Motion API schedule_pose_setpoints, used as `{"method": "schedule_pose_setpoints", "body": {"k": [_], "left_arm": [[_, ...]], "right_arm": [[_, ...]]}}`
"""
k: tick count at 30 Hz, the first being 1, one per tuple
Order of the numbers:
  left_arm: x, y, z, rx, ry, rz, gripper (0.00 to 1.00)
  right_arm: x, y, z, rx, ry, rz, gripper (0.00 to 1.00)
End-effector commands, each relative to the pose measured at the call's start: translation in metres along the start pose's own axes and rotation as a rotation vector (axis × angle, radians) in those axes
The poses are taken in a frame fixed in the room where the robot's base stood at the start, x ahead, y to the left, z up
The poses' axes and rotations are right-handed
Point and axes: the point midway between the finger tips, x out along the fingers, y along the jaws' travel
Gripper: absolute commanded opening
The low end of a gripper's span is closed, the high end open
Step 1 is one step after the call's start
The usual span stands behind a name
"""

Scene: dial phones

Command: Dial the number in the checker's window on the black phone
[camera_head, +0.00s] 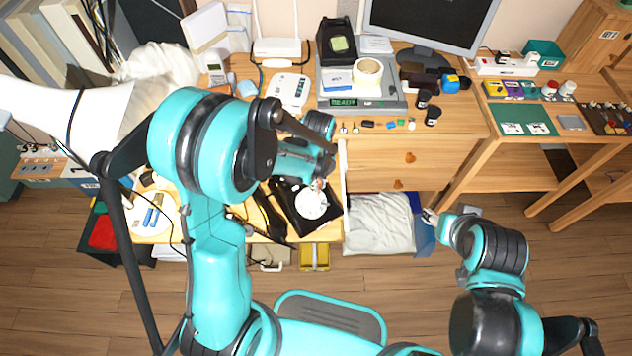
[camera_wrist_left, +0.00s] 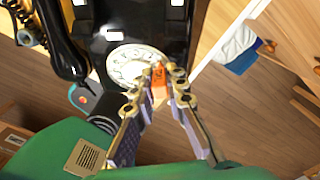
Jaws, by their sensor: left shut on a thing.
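The black phone (camera_head: 292,222) lies on the low desk with its white rotary dial (camera_head: 311,204) facing up; the dial also shows in the left wrist view (camera_wrist_left: 128,62). My left gripper (camera_head: 318,184) is over the dial's edge. In the left wrist view its fingers (camera_wrist_left: 158,90) are shut on a small orange piece (camera_wrist_left: 158,76), at the dial's lower right edge. I cannot tell whether the piece touches the dial. The checker (camera_head: 387,103) is a grey box whose green window (camera_head: 344,102) appears to read READY. My right gripper (camera_head: 430,216) is away to the right, its fingers too small to judge.
The black handset (camera_wrist_left: 62,42) and coiled cord lie left of the dial. A drawer unit (camera_head: 405,165) with an open lower drawer holding white cloth (camera_head: 382,224) stands right of the phone. A monitor (camera_head: 430,22), router (camera_head: 277,48) and small items crowd the desktop behind.

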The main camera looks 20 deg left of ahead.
Motion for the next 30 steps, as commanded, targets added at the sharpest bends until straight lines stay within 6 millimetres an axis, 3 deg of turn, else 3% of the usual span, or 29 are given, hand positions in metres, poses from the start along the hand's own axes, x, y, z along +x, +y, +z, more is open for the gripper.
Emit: {"method": "schedule_pose_setpoints", "body": {"k": [30], "left_arm": [[0.007, -0.001, -0.017, 0.000, 0.000, 0.000, 0.00]], "right_arm": [[0.007, 0.000, 0.005, 0.000, 0.000, 0.000, 0.47]]}}
